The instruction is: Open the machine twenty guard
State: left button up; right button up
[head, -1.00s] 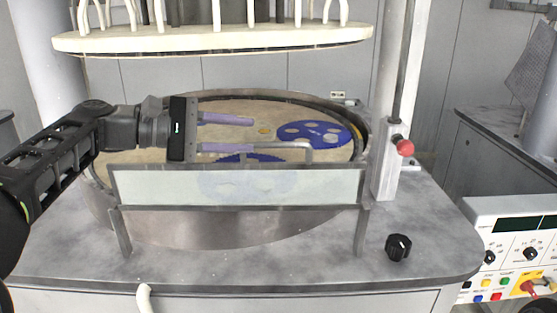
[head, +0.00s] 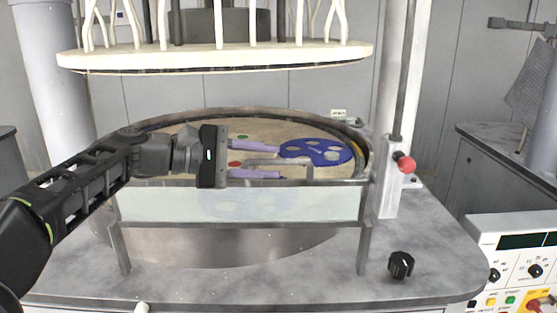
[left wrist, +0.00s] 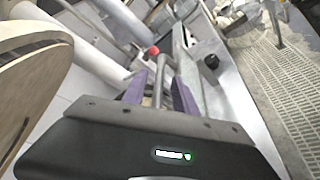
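The guard (head: 240,204) is a clear panel in a grey frame, standing upright along the front of the round polishing basin. Its grey bar handle (head: 296,163) sits at the top rail, toward the right, and bends down at its right end. My left gripper (head: 279,161) reaches in from the left with its two purple fingers apart, one above and one below the bar. In the left wrist view the bar (left wrist: 160,80) runs between the fingers with gaps on both sides. My right gripper is not in view.
A white upper plate (head: 215,58) hangs above the basin. A blue perforated disc (head: 316,151) lies on the platen (head: 270,137). A post with a red knob (head: 404,162) stands at the right, a black knob (head: 401,264) at front right. A control panel (head: 520,260) is further right.

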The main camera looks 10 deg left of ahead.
pick_arm(q)
jog(key=shift+x, duration=1.4)
jog(key=shift+c, duration=0.5)
grip_shut()
